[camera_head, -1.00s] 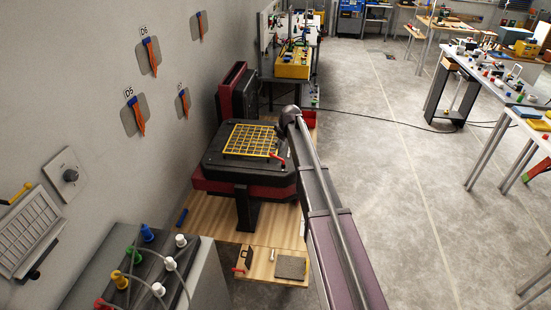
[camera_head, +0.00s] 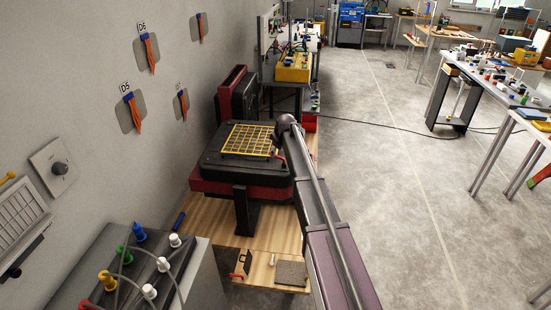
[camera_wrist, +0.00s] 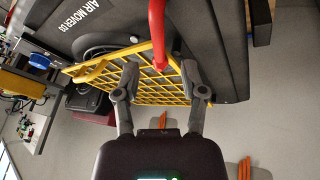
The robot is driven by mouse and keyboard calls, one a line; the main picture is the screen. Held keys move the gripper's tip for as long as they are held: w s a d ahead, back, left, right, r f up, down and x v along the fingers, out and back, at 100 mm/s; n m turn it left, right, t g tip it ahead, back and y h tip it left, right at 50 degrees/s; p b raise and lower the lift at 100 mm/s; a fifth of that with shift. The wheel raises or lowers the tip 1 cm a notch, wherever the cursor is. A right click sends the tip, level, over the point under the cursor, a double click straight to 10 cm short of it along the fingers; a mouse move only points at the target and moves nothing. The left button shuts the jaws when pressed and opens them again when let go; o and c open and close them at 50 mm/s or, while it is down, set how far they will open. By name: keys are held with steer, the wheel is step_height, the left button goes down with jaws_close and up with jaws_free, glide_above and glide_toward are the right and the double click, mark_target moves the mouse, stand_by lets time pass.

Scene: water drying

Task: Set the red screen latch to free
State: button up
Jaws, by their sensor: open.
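The red screen latch (camera_wrist: 157,35) is a red bar with a rounded end in the wrist view. It stands in front of the yellow grid screen (camera_wrist: 103,72) and the black machine body (camera_wrist: 205,40). In the head view the yellow screen (camera_head: 248,139) lies on top of the black and red machine (camera_head: 240,188). A bit of the red latch shows there at the screen's right edge, beside my arm. My gripper (camera_wrist: 159,67) is open and empty, its fingers on either side below the latch's end in the picture. Whether they touch anything is unclear. In the head view my arm mostly hides the gripper.
A wall with orange-tagged plates (camera_head: 131,112) runs along the left. A grey box with coloured connectors (camera_head: 139,232) stands at front left. A wooden base (camera_head: 212,222) carries the machine; a small red handle (camera_head: 236,275) lies at its front.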

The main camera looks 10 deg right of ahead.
steer(key=shift+b+x, duration=0.7)
steer(key=shift+x, duration=0.4)
steer(key=shift+c, duration=0.2)
jaws_close()
